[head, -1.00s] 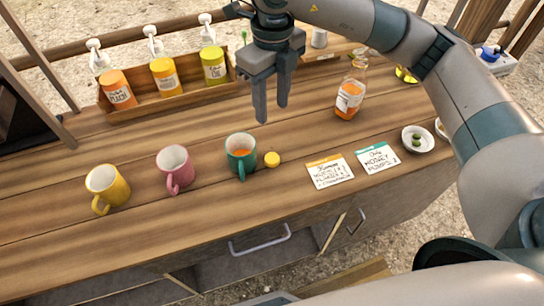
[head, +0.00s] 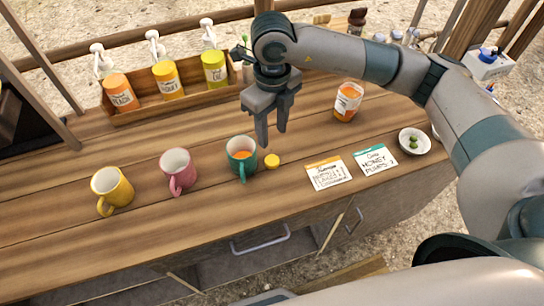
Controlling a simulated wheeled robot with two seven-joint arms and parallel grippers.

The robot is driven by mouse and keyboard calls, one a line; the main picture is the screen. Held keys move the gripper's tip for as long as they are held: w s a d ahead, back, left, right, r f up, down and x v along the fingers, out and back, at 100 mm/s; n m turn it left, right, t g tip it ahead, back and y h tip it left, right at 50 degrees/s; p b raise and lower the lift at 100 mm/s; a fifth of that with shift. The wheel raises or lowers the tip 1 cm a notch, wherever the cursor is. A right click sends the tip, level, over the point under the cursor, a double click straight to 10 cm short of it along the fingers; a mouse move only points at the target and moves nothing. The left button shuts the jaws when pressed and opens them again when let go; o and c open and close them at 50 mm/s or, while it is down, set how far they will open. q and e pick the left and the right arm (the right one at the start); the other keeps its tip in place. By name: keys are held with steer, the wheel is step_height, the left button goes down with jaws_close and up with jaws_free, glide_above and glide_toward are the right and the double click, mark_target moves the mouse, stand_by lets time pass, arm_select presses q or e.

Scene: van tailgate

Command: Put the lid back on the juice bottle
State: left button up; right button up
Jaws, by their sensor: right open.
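The juice bottle (head: 347,103) stands on the wooden counter right of my right gripper, with orange juice and a white label. A small round yellow lid (head: 272,161) lies flat on the counter beside the green mug (head: 241,166), which holds something orange. My right gripper (head: 272,137) points down, open and empty, above and slightly behind the lid in the head view. It appears apart from the lid. My left gripper is not in view.
A pink mug (head: 178,174) and a yellow mug (head: 112,192) stand to the left. A wooden rack (head: 190,100) of pump bottles is at the back. Two note cards (head: 328,173) and a small white bowl (head: 414,136) lie to the right. Counter between rack and mugs is clear.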

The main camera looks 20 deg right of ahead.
mark_target(273, 160)
step_height(273, 160, down, 4)
steer(key=shift+p, duration=0.55)
steer(key=shift+f, duration=0.5)
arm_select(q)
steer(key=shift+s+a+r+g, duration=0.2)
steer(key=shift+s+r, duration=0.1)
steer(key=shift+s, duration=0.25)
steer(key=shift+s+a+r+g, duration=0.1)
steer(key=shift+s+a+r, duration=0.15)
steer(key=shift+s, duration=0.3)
arm_select(e)
steer(key=shift+s+f+p, duration=0.1)
steer(key=shift+f+p, duration=0.25)
steer(key=shift+p, duration=0.2)
steer(key=f+p, duration=0.1)
steer(key=f, duration=0.1)
steer(key=f+p, duration=0.1)
steer(key=f, duration=0.1)
steer(key=shift+s, duration=0.2)
steer(key=shift+f, duration=0.25)
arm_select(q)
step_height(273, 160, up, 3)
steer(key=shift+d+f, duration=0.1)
arm_select(e)
steer(key=shift+c, duration=0.5)
